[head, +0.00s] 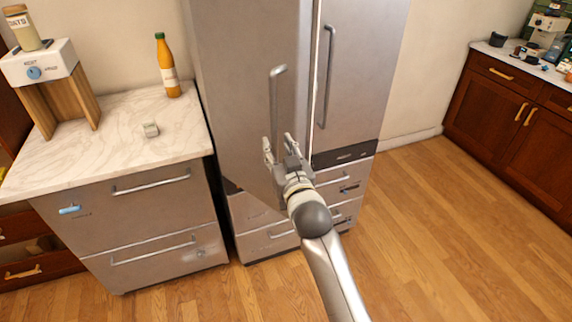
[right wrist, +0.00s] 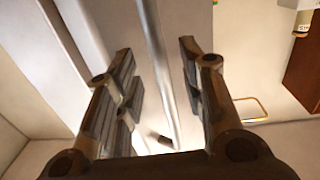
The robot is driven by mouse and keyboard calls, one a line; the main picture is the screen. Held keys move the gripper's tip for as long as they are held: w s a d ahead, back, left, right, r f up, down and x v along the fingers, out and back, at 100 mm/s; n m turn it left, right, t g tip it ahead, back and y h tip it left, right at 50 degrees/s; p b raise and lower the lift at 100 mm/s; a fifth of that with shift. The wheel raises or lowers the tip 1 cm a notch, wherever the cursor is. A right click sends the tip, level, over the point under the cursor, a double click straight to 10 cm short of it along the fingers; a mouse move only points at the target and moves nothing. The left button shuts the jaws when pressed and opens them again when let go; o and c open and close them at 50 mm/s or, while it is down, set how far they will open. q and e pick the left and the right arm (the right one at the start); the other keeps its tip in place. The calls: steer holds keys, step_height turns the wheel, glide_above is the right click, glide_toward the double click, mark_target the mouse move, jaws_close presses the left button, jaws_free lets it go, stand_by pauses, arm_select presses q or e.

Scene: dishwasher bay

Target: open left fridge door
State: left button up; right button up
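The fridge's left door (head: 236,90) is grey metal and stands slightly ajar, its free edge angled out towards me. Its vertical bar handle (head: 276,95) is near that edge. My right gripper (head: 278,143) is at the lower end of this handle. In the right wrist view the handle bar (right wrist: 155,60) runs between the two spread fingers of my right gripper (right wrist: 158,65), with gaps on both sides. The handle's lower part is partly hidden by the gripper in the head view. My left gripper is not in view.
The right fridge door (head: 365,75) looks closed, with its own handle (head: 327,75). Drawers (head: 265,238) lie below the doors. A marble-topped counter (head: 105,130) with an orange bottle (head: 167,70) stands to the left. Wood floor (head: 440,220) is clear at right.

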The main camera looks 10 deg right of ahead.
steer(key=s, duration=0.7)
steer(key=shift+s+d, duration=0.3)
steer(key=shift+d, duration=0.15)
steer(key=shift+c, duration=0.4)
